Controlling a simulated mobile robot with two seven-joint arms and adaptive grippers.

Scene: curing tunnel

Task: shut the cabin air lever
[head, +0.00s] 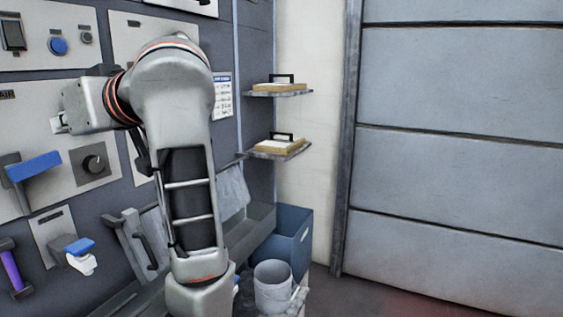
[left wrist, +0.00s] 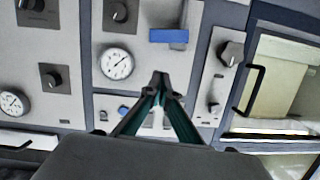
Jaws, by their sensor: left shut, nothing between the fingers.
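Labels are too small to read, so I cannot tell which control is the cabin air lever. In the head view, a lever with a wide blue handle (head: 35,166) sticks out from the wall panel at the left. A smaller blue-topped lever (head: 78,246) is below it, and a purple-handled one (head: 11,270) is at the lower left. My left gripper (left wrist: 160,80) is shut and empty in the left wrist view, its tips pointing at the panel below a blue handle (left wrist: 168,37). In the head view my left arm hides its fingers. My right gripper is not in view.
A black knob (head: 94,163) is beside the wide blue handle. Two small shelves (head: 280,92) (head: 280,151) hold boards. A blue bin (head: 290,236) and a grey bucket (head: 272,286) stand low right of my arm. A round gauge (left wrist: 117,63) shows in the wrist view.

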